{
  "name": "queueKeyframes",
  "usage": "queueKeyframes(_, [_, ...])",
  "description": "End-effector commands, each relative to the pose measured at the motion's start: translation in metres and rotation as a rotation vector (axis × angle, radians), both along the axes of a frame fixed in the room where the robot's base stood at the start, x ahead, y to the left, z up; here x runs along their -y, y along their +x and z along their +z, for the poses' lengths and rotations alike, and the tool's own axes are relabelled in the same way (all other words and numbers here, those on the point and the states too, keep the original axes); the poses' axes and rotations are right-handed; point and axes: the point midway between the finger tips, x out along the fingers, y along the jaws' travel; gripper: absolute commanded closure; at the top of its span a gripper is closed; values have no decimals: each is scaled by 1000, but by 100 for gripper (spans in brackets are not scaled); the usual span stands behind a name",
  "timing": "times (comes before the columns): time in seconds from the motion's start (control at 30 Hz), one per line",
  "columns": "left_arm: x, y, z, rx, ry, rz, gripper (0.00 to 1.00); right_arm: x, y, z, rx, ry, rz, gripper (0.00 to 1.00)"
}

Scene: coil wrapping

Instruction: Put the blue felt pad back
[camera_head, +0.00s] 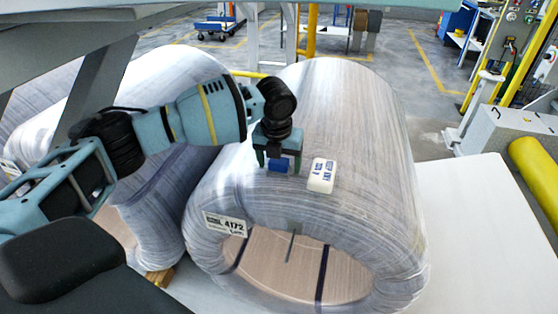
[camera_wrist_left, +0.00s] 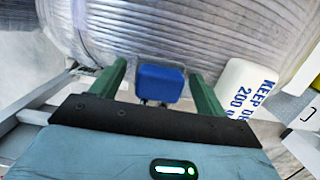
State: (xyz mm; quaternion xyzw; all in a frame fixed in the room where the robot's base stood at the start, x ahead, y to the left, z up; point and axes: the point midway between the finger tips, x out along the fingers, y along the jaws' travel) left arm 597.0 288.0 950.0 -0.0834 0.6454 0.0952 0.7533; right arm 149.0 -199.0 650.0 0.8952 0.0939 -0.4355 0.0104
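The blue felt pad (camera_head: 277,165) is a small blue block at the top front edge of the wrapped coil (camera_head: 345,110). It also shows in the left wrist view (camera_wrist_left: 160,83), between my green fingers. My left gripper (camera_head: 279,168) points down at the coil, with one finger on each side of the pad. In the left wrist view the fingers (camera_wrist_left: 158,72) stand apart, with narrow gaps beside the pad. I cannot tell whether the pad touches the coil. My right gripper is not in view.
A white block with blue print (camera_head: 321,176) sits on the coil just right of the pad; its print reads "KEEP DRY" (camera_wrist_left: 243,87). A label reading 4172 (camera_head: 226,224) is on the coil's front. Another wrapped coil (camera_head: 150,215) stands left. A yellow cylinder (camera_head: 536,172) is far right.

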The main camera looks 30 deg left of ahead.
Motion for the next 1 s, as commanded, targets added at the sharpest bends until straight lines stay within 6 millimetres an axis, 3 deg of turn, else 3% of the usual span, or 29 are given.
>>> queueKeyframes(0.37, [0,0,5,2,1,0,24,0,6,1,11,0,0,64])
queueKeyframes(1.0, [4,-15,111,2,-1,1,24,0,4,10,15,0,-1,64])
